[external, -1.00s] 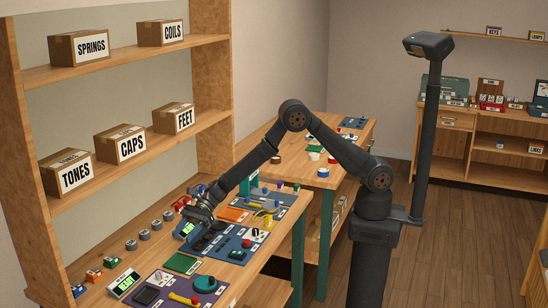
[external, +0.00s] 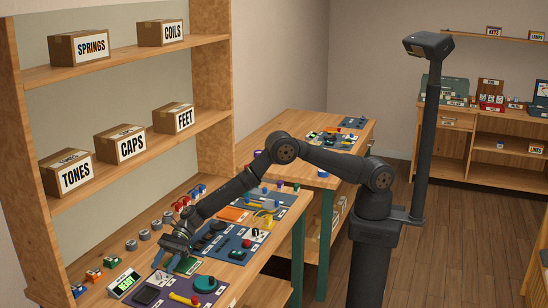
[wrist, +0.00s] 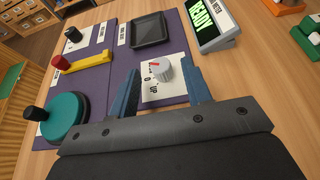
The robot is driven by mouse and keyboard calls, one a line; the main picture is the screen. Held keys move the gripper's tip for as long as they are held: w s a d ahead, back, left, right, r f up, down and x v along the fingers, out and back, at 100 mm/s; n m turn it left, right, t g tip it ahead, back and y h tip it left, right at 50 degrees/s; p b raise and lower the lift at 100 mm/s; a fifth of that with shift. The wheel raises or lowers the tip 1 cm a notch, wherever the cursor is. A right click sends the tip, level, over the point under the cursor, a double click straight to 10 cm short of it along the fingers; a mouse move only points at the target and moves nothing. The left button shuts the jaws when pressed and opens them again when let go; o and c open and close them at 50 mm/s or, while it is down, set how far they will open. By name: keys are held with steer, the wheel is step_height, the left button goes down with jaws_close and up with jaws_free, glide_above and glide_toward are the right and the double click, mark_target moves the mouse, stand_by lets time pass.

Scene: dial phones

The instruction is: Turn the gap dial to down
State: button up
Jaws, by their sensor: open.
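A light grey dial (wrist: 163,69) with a red mark stands on a white plate (wrist: 158,92) on the purple board, seen in the wrist view. The red mark lies toward the dial's left side in that view. Printing on the plate is partly covered, and I cannot read a "gap" label. My gripper (wrist: 160,68) is open, with one blue finger on each side of the dial and visible space between.
The purple board also holds a dark square pad (wrist: 150,30), a yellow lever (wrist: 85,62) with a red knob, and a teal disc (wrist: 63,118) with a black handle. A READY display (wrist: 205,22) stands close by. Several small parts stand along the bench's back.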

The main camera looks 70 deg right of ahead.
mark_target(159, 272)
steer(key=shift+x, duration=1.85)
